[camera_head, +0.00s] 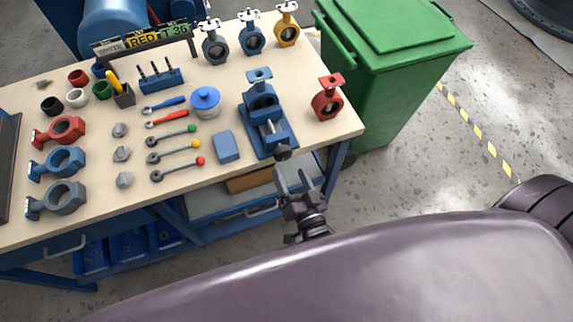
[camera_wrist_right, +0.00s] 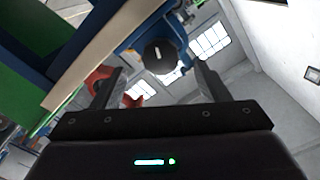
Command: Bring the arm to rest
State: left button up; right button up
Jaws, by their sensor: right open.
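My right gripper (camera_head: 298,183) is open and empty in front of the workbench's front edge, just below the blue vise (camera_head: 268,133) in the head view. In the right wrist view its two fingers (camera_wrist_right: 155,85) stand apart, with the round dark end of the vise screw (camera_wrist_right: 159,55) showing beyond and between them. I cannot tell whether a finger touches the vise. A red valve body (camera_head: 327,98) stands to the right of the vise, and a red part (camera_wrist_right: 100,82) shows behind the left finger in the wrist view. My left gripper is not in view.
The workbench (camera_head: 225,178) holds valve bodies, red-, yellow- and green-knobbed levers, a blue tin (camera_head: 205,101) and a blue block (camera_head: 226,147). A green bin (camera_head: 390,75) stands at the bench's right end. Open floor (camera_head: 440,165) lies to the right.

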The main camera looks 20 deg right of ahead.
jog(key=shift+s, duration=0.55)
jog(key=s+f+n+g+y, duration=0.1)
jog(key=s+f+n+g, duration=0.25)
jog(key=f, duration=0.85)
jog(key=s+f+n+g, duration=0.2)
jog(key=s+f+g, duration=0.3)
jog(key=f, duration=0.7)
jog(key=s+d+f+n+g, duration=0.1)
jog(key=s+d+f+g, duration=0.1)
jog(key=s, duration=0.4)
jog(key=s+d+f+n+g+h, duration=0.1)
jog(key=s+d+f+g, duration=0.2)
jog(key=s+f, duration=0.4)
jog(key=s+d+f+n+g, duration=0.1)
jog(key=s+d+f+g, duration=0.2)
jog(key=s+d+f, duration=0.1)
jog(key=shift+s+d+f+h, duration=0.35)
jog(key=shift+s+f, duration=0.1)
jog(key=shift+s, duration=0.75)
jog(key=shift+n+g, duration=0.25)
